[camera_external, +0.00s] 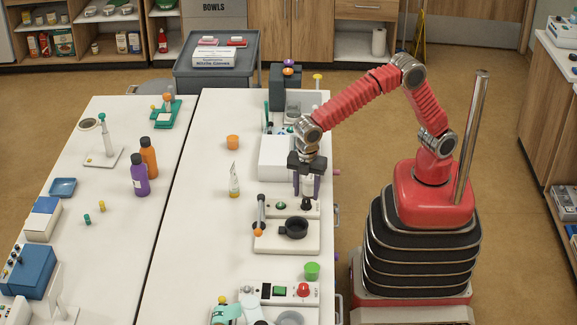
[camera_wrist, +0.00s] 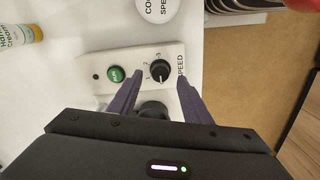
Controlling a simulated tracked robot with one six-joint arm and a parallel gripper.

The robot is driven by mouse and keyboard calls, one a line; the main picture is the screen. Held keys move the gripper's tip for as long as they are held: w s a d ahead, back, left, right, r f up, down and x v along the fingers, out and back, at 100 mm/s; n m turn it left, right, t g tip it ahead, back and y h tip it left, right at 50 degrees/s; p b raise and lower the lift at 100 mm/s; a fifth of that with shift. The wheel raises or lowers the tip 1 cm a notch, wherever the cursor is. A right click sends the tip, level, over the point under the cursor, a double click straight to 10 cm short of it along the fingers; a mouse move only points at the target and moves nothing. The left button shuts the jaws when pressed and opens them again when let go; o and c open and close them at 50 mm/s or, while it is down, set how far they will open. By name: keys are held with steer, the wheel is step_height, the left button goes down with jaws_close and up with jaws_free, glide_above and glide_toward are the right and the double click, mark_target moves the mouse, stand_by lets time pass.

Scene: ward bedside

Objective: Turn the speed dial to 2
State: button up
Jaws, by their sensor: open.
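The speed dial (camera_wrist: 160,71) is a black round knob on a white panel (camera_wrist: 95,62), beside the word SPEED and small numerals. A 2 shows at its upper left. Its pale pointer mark is small, and I cannot read the setting for certain. In the external view the dial (camera_external: 306,204) is at the right end of the panel. My gripper (camera_external: 307,194) points down over it with purple fingers apart. In the wrist view my open gripper (camera_wrist: 159,79) has one finger on each side of the dial; contact is not visible.
A green button (camera_wrist: 115,74) sits left of the dial on the panel. A black ring holder (camera_external: 294,229) is in front of it. A cream tube (camera_external: 234,180) stands to the left, and a white box (camera_external: 280,158) is behind. The table's right edge is close.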

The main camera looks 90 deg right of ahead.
mark_target(306, 200)
steer(key=shift+f, duration=1.85)
steer(key=shift+c, duration=0.2)
steer(key=c, duration=1)
